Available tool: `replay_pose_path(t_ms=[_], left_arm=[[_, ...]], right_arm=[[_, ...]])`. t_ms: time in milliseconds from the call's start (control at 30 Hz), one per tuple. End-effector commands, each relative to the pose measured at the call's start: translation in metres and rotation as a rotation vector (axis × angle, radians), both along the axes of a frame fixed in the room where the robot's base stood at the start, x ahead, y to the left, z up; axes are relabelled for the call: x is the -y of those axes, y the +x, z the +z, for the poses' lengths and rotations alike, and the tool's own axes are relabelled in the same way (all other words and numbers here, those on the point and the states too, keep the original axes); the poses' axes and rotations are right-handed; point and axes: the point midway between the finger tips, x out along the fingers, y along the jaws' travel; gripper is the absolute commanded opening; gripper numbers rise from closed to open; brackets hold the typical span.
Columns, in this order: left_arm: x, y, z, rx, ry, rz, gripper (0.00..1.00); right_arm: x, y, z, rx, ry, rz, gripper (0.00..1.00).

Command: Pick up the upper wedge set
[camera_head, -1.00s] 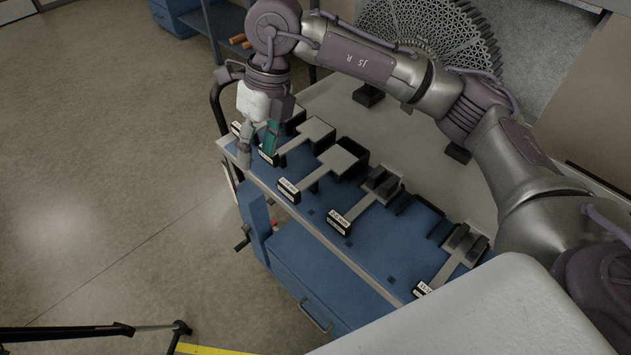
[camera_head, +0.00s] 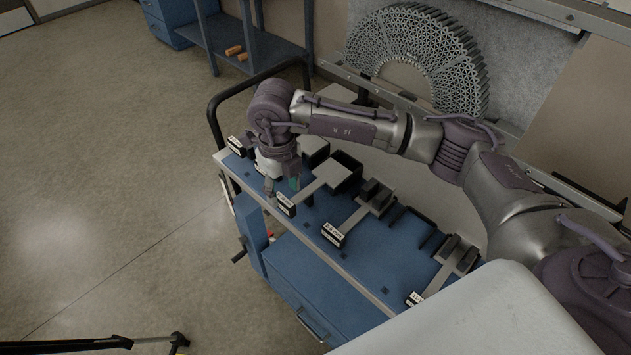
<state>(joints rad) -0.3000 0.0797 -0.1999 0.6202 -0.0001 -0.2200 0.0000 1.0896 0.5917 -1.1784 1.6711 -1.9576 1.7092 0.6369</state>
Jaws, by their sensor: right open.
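Several tools with labelled black end blocks and grey bars lie in a row on a blue cart top (camera_head: 375,258). I cannot read which is the upper wedge set. My right gripper (camera_head: 282,188) points down, open, its fingers near the black end block (camera_head: 286,204) of a tool with a flat grey plate (camera_head: 331,173). Whether the fingers touch it I cannot tell. Another tool, with dark blocks (camera_head: 375,196) at its far end, has its labelled block (camera_head: 333,236) to the right. One more tool (camera_head: 455,256) lies near the right end. My left gripper is out of view.
A ring-shaped lattice specimen (camera_head: 420,55) stands behind the cart. A black handrail (camera_head: 214,122) rises at the cart's left end. A blue shelf unit (camera_head: 255,50) stands at the back.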

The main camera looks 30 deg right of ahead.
Motion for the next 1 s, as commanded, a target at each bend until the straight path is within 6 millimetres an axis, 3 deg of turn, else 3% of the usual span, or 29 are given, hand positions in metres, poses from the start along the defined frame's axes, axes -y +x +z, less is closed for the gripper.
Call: replay_pose_path(t_ms=[67, 233, 500, 800, 1000], left_arm=[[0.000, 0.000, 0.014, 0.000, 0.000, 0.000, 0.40], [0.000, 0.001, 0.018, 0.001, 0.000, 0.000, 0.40], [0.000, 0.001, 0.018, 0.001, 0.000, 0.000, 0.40], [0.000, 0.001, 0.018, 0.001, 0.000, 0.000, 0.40], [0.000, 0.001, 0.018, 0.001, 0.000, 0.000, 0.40]], right_arm=[[0.000, 0.003, -0.009, -0.007, -0.001, -0.001, 0.50], [0.000, 0.004, -0.031, -0.004, 0.000, 0.000, 0.50], [0.000, 0.004, -0.036, -0.001, 0.001, 0.001, 0.50], [0.000, 0.004, -0.035, -0.001, 0.001, 0.001, 0.00], [0.000, 0.004, -0.035, -0.001, 0.001, 0.001, 0.00]])
